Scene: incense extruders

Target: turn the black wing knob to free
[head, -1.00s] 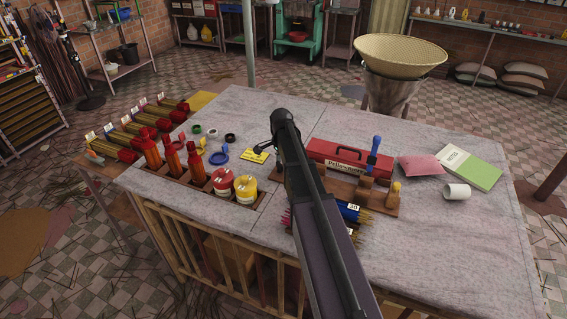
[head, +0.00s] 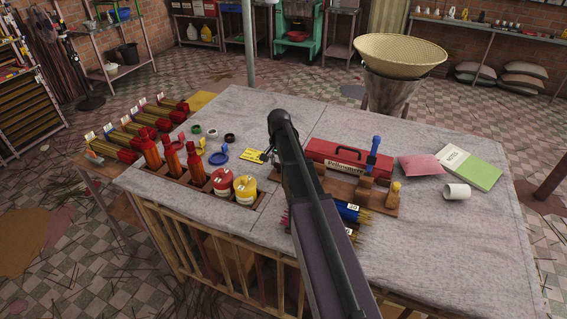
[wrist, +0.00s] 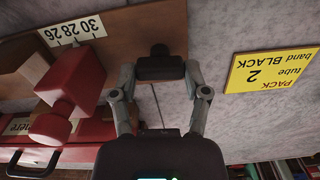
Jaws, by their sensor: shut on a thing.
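The black wing knob (wrist: 160,68) shows in the wrist view at the edge of a wooden board (wrist: 130,30). My gripper (wrist: 160,72) has one finger on each side of it, closed against its ends. Its turn position cannot be read clearly. A red block (wrist: 72,82) with a red knob stands beside it, near a white scale strip (wrist: 74,30) marked 30, 28, 26. In the head view my arm hides the black knob and most of my gripper.
A yellow card (wrist: 270,71) reading "PACK 2 tube band BLACK" lies right of the knob in the wrist view. A red toolbox (head: 335,150), a blue-handled tool (head: 374,150) and a white cup (head: 457,192) stand on the table. Red bottles (head: 152,153) stand left. The table's right front is clear.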

